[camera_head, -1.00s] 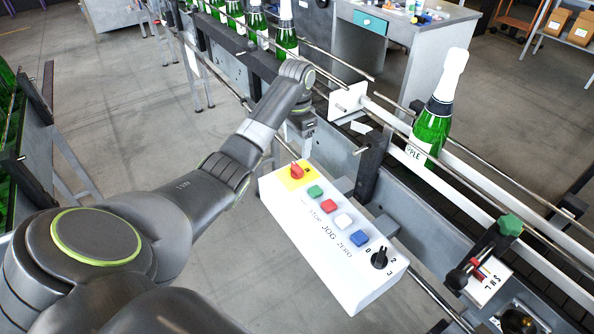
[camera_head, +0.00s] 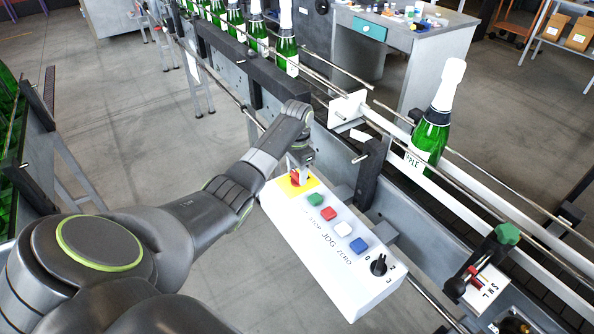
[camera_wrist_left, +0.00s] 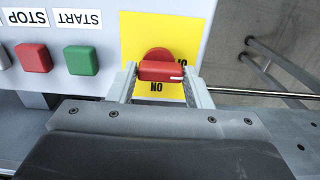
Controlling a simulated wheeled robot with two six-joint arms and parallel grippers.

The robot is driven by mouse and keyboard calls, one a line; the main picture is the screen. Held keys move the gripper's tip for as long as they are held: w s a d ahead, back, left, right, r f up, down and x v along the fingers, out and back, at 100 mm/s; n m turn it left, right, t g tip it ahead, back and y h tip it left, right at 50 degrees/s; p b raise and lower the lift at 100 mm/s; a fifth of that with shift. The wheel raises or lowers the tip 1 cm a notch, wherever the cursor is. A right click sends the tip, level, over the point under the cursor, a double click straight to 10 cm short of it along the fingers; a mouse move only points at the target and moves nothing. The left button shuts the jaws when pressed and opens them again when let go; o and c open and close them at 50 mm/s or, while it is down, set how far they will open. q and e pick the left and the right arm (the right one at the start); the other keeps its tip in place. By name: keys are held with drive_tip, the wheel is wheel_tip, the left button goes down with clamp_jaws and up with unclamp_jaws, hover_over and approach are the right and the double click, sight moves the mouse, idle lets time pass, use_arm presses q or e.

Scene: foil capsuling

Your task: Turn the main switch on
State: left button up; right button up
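The main switch is a red rotary handle on a yellow plate (camera_head: 293,187) at the far end of the white control box (camera_head: 325,260). In the left wrist view the red handle (camera_wrist_left: 160,71) lies crosswise, with a white mark at its right end. An upside-down "ON" label is below it; another label at its upper right is partly hidden. My left gripper (camera_wrist_left: 161,84) is at the switch, its two fingers apart, one beside each end of the handle. I cannot tell whether they touch it. In the head view my left gripper (camera_head: 299,170) partly covers the switch. My right gripper is not in view.
Green, red, white and blue buttons (camera_head: 343,229) and a black selector knob (camera_head: 379,264) are on the same box. A conveyor with rails and a green bottle (camera_head: 432,120) runs behind it. Grey floor is free left of the box.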

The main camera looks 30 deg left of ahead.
use_arm(q)
drive_tip(key=c, duration=0.5)
drive_tip(key=shift+o, duration=0.2)
drive_tip(key=m+p, duration=0.2)
drive_tip(key=m, duration=0.1)
drive_tip(key=shift+r+p, duration=0.15)
drive_tip(key=shift+p, duration=0.15)
drive_tip(key=m+p, duration=0.2)
drive_tip(key=m, duration=0.2)
drive_tip(key=shift+w+m, duration=0.1)
drive_tip(key=shift+m, duration=0.2)
drive_tip(key=m+p, duration=0.1)
drive_tip(key=m, duration=0.4)
drive_tip(key=shift+d+m, duration=0.1)
drive_tip(key=shift+m, duration=0.2)
drive_tip(key=m, duration=0.4)
drive_tip(key=shift+m+p, duration=0.3)
drive_tip(key=shift+p, duration=0.1)
